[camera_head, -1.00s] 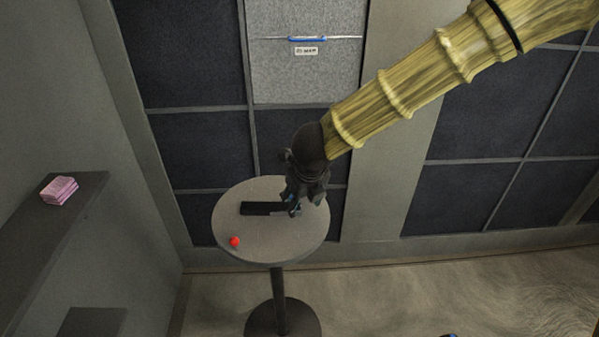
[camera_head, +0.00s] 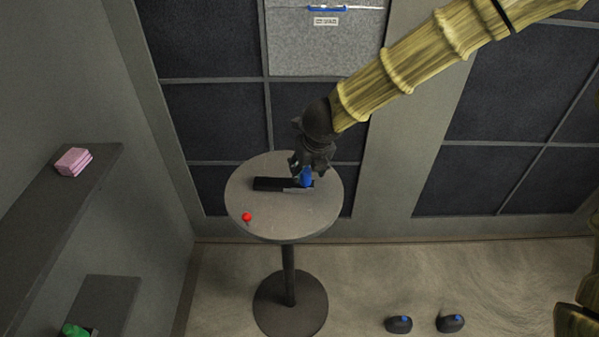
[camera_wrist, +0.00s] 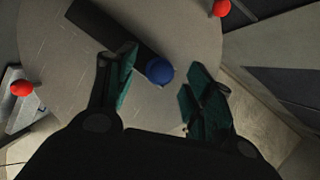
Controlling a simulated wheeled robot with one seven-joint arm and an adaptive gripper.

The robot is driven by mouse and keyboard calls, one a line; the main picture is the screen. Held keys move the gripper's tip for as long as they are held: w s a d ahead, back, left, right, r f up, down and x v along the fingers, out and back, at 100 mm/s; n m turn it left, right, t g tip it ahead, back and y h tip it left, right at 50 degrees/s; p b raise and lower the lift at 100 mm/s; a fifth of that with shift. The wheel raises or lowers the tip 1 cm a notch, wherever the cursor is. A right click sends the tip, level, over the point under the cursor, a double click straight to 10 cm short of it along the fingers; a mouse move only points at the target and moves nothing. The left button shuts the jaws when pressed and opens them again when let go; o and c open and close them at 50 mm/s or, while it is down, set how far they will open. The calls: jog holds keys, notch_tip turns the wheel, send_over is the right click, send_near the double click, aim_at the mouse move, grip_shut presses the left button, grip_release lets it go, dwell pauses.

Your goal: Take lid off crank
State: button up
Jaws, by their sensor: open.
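The crank (camera_head: 270,184) looks like a dark bar lying on the round grey table, with a blue knob (camera_head: 306,177) at its right end. In the wrist view the bar (camera_wrist: 112,26) runs from the top toward the blue knob (camera_wrist: 160,70). My gripper (camera_head: 304,172) is above the knob end and partly hides it. In the wrist view my gripper (camera_wrist: 163,68) is open, its two dark green fingers on either side of the knob with gaps visible. I cannot make out a separate lid.
The round table (camera_head: 325,215) stands on one post before a panelled wall. A small red ball (camera_head: 247,217) is near its front left edge. A shelf with a pink stack (camera_head: 73,162) is at left.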

aim_at(307, 169)
jog(key=shift+x, duration=1.6)
jog(key=shift+c, duration=0.3)
jog(key=shift+a, duration=0.1)
jog(key=c, duration=0.7)
jog(key=shift+r, duration=0.1)
